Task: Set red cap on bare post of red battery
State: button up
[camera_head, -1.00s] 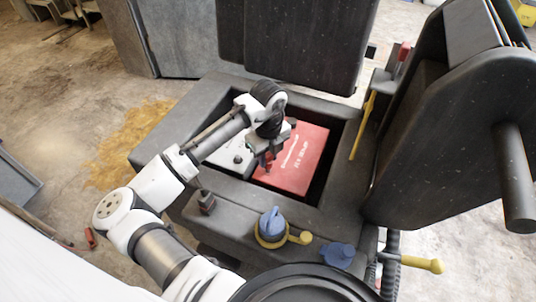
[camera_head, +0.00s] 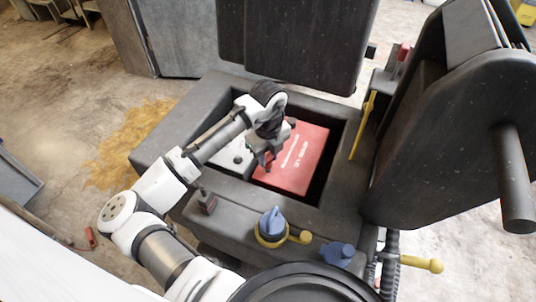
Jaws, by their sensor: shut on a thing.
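The red battery (camera_head: 308,162) lies in the open black bay of the machine, with pale lettering on its top. My gripper (camera_head: 265,161) points down over the battery's left edge, beside the grey battery. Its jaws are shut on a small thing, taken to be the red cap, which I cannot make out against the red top. The bare post is hidden or too small to tell. I cannot tell whether the gripper touches the battery.
A grey-white battery (camera_head: 236,158) sits left of the red one. The bay's black rim (camera_head: 240,190) surrounds both. A blue knob (camera_head: 272,222) on a yellow ring and another blue part (camera_head: 337,254) stand in front. A black seat-like panel (camera_head: 440,130) rises at right.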

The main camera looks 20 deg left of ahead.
aim_at(268, 155)
jog(key=shift+f+b, duration=0.85)
jog(key=shift+f, duration=0.6)
dwell(0.5)
jog(key=o, duration=1)
jog(key=shift+r, duration=0.15)
notch_tip(268, 155, up, 14)
jog(key=shift+f+p, duration=0.15)
jog(key=shift+p, duration=0.35)
jog(key=shift+s+f, duration=0.1)
